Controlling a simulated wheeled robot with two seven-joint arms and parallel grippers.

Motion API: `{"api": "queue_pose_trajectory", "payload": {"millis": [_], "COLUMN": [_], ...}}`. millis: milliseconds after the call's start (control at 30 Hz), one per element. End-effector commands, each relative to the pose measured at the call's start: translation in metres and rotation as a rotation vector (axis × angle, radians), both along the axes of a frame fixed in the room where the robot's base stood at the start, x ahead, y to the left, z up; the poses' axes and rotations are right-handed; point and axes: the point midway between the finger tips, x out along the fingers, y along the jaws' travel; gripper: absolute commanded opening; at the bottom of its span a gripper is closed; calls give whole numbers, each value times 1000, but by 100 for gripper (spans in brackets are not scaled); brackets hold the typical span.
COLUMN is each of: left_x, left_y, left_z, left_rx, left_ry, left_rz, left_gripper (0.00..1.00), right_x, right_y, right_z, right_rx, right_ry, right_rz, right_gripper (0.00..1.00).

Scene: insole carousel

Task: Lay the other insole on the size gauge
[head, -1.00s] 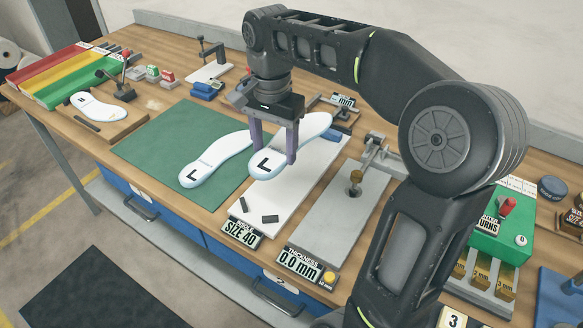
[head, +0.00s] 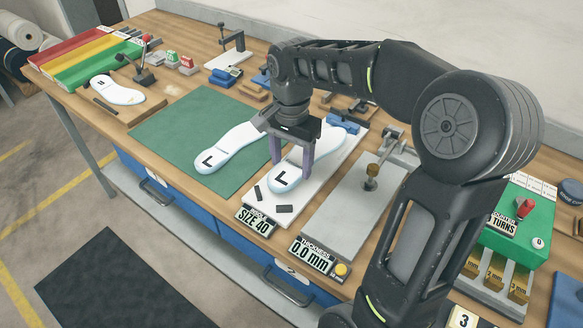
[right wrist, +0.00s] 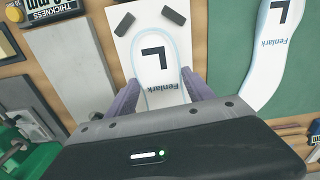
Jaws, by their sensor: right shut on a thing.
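My right gripper (head: 292,162) is shut on a white insole marked L (head: 286,181), one finger at each side of it. The held insole lies over the white size gauge plate (head: 262,212), whose display reads SIZE 40; I cannot tell whether it touches the plate. In the right wrist view the insole (right wrist: 158,75) lies between the purple fingers, its L end towards two dark stops. The other white L insole (head: 228,147) lies on the green mat (head: 165,140), left of the gauge. My left gripper is not in view.
A grey thickness gauge (head: 345,210) with display 0.0 mm stands right of the size gauge. A green box (head: 525,215) is further right. Coloured trays (head: 85,60) and another insole on a board (head: 118,92) are at the far left.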

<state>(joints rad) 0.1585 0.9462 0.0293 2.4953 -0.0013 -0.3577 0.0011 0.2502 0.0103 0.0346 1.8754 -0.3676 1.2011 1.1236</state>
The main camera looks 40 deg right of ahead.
Motion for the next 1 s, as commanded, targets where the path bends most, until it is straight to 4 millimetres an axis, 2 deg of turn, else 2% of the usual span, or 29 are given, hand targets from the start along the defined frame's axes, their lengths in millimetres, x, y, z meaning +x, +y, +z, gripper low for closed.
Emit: {"api": "queue_pose_trajectory", "payload": {"millis": [100,167,567,600,833,1000], "left_x": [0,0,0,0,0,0], "left_y": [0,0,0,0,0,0], "left_z": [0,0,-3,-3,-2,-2], "left_rx": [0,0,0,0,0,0], "left_ry": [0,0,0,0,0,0], "left_rz": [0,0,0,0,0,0], "left_gripper": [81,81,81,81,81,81], "right_x": [-1,-1,0,0,0,0], "right_y": [0,0,0,0,0,0], "right_z": [-18,-24,-29,-29,-28,-28], "right_rx": [0,0,0,0,0,0], "right_ry": [3,3,0,0,0,0], "right_rz": [0,0,0,0,0,0], "right_gripper": [21,21,21,62,81,83]}}
